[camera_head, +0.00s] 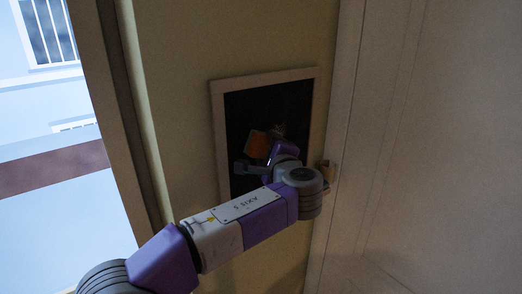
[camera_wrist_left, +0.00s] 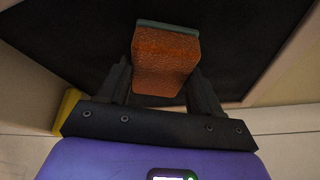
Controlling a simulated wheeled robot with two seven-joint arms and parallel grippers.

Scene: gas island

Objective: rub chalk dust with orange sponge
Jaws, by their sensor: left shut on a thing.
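An orange sponge (camera_head: 257,143) is in front of a small dark chalkboard (camera_head: 240,117) with a light frame on the wall. My left gripper (camera_head: 256,152) is shut on the sponge. In the left wrist view the sponge (camera_wrist_left: 165,62) sits between the two dark fingers of the gripper (camera_wrist_left: 163,85), with a grey-green strip along its far edge. The dark board (camera_wrist_left: 90,35) fills the background beyond it. I cannot tell whether the sponge touches the board. A faint greyish patch (camera_head: 279,129) shows on the board just right of the sponge; it may be chalk dust. My right gripper is not in view.
A small brown wooden piece (camera_head: 328,172) stands by the board's right edge, near my left wrist. A pale door frame (camera_head: 345,110) and plain wall are to the right. A window opening (camera_head: 50,130) is on the left. A yellow thing (camera_wrist_left: 67,108) shows beside the gripper.

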